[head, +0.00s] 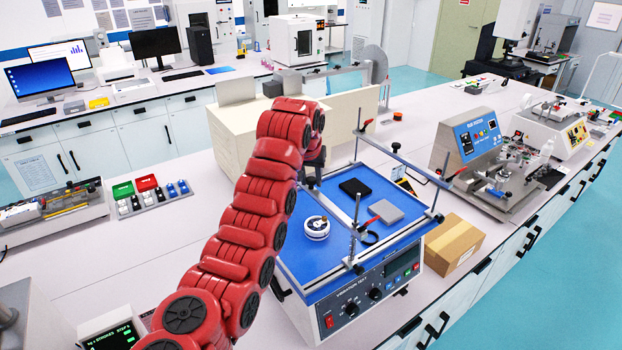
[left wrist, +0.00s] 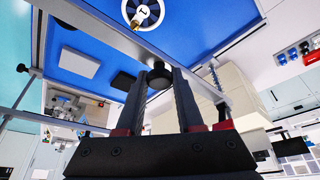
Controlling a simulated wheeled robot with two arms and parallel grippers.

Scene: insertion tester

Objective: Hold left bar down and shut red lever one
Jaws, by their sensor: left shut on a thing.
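My left gripper (head: 315,158) is over the far left part of the blue plate (head: 290,248) of the vibration tester, its tips mostly hidden by my red arm. In the left wrist view, my left gripper (left wrist: 160,72) is shut on a round black knob (left wrist: 158,77) at a grey metal bar (left wrist: 190,76). I take this for the left bar; the head view mostly hides it. A red lever (head: 382,211) stands tilted by the near spring post. Other red levers show by the far post (head: 368,122) and right post (head: 452,172). Which is lever one, I cannot tell. My right gripper is not in view.
On the plate lie a white round part (head: 316,228), a black block (head: 355,187) and a grey block (head: 387,211). Another bar (head: 398,158) spans the far right side. A cardboard box (head: 454,243) stands right of the tester.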

